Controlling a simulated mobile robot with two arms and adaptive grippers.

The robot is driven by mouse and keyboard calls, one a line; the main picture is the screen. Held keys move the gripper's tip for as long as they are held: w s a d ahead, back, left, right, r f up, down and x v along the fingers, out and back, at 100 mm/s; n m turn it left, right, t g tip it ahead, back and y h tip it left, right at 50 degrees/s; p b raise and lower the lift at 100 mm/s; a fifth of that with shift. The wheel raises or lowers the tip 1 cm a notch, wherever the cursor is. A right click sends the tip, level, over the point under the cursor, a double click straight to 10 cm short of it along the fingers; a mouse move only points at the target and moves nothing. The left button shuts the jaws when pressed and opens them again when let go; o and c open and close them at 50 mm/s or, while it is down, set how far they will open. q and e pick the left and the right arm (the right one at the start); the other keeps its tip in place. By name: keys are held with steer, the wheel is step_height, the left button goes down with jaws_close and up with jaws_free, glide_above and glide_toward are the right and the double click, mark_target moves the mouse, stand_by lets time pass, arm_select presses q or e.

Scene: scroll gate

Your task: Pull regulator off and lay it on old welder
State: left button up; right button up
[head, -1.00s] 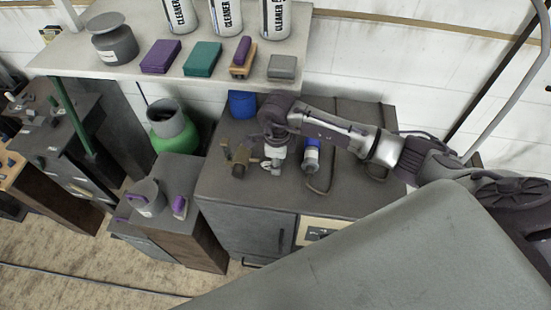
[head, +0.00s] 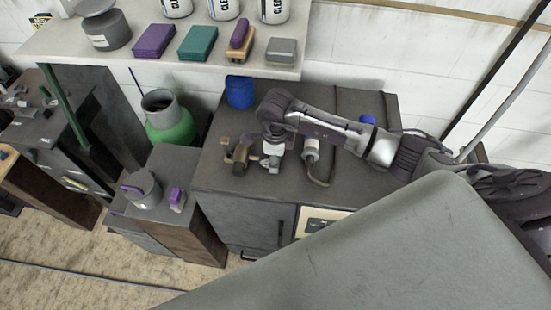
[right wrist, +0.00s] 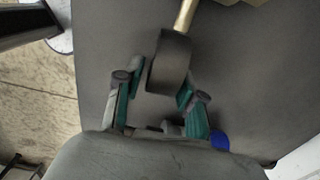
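A dark, short cylinder with a brass stem, which looks like the regulator (head: 240,153), is on the grey cabinet top (head: 225,182); it also shows in the right wrist view (right wrist: 170,63). My right gripper (head: 270,163) is low over the cabinet top, just right of it. In the right wrist view, the teal-padded fingers of this gripper (right wrist: 161,84) are apart, with the dark cylinder between their tips. A narrow gap shows at the left pad; contact at the right pad is unclear. I cannot tell which box is the old welder. My left gripper is not in view.
A grey fitting (head: 311,149) with a hose stands right of my gripper. A blue container (head: 240,91) is at the back. A lower cabinet at left holds a grey pot (head: 143,190) and a purple item (head: 177,199). A green gas bottle (head: 172,128) stands behind it.

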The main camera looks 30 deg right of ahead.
steer(key=shift+o, duration=0.8)
steer(key=shift+f, duration=0.1)
steer(key=shift+s+f, duration=0.1)
